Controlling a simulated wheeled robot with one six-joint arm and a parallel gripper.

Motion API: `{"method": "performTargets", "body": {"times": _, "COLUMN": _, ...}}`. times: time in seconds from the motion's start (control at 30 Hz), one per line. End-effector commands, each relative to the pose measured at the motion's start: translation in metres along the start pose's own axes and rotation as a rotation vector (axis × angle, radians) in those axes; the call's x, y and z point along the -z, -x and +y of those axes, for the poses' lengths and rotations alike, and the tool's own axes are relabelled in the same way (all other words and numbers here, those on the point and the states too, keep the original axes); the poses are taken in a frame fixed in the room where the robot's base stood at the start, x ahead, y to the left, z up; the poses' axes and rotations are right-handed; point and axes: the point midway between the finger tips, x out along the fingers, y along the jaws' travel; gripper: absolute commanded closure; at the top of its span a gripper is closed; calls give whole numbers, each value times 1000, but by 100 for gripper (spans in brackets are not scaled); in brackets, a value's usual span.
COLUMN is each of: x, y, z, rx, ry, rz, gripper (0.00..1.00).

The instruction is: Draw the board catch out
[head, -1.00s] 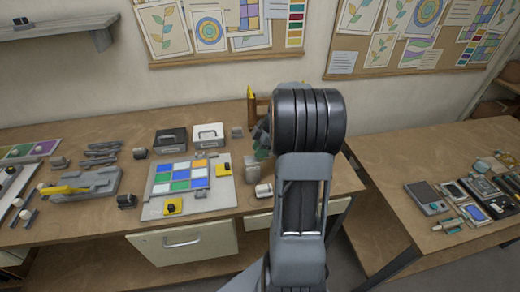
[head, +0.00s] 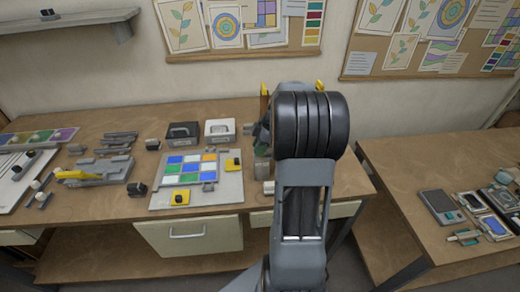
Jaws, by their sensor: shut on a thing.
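My arm fills the middle of the head view, and its dark ribbed joint hides my gripper and whatever its jaws hold. I cannot tell whether either is the board catch. A wooden upright with a yellow tip (head: 264,90) stands behind my arm, and a second yellow tip (head: 319,86) shows on its right.
A black box (head: 184,134) and a white box (head: 219,131) stand behind the board. A grey fixture with a yellow lever (head: 90,172) lies to the left. A second table (head: 400,185) stands right, with a scale (head: 440,206) and small devices. A gap separates the tables.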

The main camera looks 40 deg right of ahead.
Motion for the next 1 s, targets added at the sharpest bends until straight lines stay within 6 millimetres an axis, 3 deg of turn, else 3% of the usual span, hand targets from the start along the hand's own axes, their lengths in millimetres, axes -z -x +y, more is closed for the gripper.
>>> {"method": "performTargets", "body": {"times": 0.17, "x": 2, "y": 0, "z": 0, "rx": 1, "ry": 1, "rz": 7, "gripper": 100}}
{"method": "performTargets", "body": {"times": 0.2, "x": 3, "y": 0, "z": 0, "rx": 1, "ry": 1, "rz": 7, "gripper": 77}}
{"method": "performTargets", "body": {"times": 0.47, "x": 1, "y": 0, "z": 0, "rx": 1, "ry": 0, "rz": 5, "gripper": 53}}
{"method": "performTargets", "body": {"times": 0.77, "x": 1, "y": 4, "z": 0, "rx": 0, "ry": 1, "rz": 4, "gripper": 53}}
{"method": "performTargets", "body": {"times": 1.0, "x": 0, "y": 40, "z": 1, "rx": -5, "ry": 2, "rz": 4, "gripper": 53}}
